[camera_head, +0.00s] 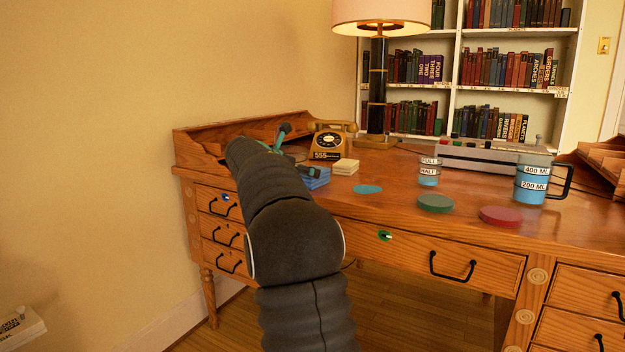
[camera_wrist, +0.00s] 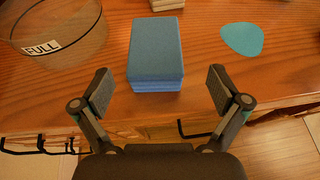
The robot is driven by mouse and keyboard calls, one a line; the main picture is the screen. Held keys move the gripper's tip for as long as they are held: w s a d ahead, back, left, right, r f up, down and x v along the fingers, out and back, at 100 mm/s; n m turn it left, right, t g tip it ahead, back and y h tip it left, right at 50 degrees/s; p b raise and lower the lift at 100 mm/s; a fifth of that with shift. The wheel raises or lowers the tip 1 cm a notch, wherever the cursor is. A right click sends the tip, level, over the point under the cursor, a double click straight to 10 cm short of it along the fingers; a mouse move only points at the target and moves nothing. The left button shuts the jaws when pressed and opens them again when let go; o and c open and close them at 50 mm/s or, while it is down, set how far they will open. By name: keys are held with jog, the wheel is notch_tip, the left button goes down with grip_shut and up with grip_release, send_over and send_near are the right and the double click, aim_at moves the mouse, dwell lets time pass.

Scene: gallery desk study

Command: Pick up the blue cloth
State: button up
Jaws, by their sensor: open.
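The blue cloth (camera_wrist: 157,50) looks like a thick folded rectangular stack lying flat near the desk's front edge in the wrist view. In the head view the blue cloth (camera_head: 316,179) shows just right of my arm, which partly hides it. My gripper (camera_wrist: 161,86) is open and empty. Its two fingers are spread wider than the cloth, one to each side of the cloth's near end. Whether any finger touches the cloth or the desk cannot be told. In the head view my arm hides most of the gripper.
A clear round vessel marked FULL (camera_wrist: 60,27) stands left of the cloth; a flat blue disc (camera_wrist: 242,39) lies right. On the desk (camera_head: 400,215) are a telephone (camera_head: 329,142), pale pads (camera_head: 345,166), a lamp (camera_head: 378,85), a measuring jug (camera_head: 532,180), and green (camera_head: 436,203) and red (camera_head: 500,216) discs.

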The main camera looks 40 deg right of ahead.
jog(key=shift+w+x, duration=0.15)
jog(key=shift+x, duration=1.6)
jog(key=shift+w+x, duration=0.15)
jog(key=shift+x, duration=1.65)
jog(key=shift+a+r, duration=0.1)
jog(key=c, duration=1)
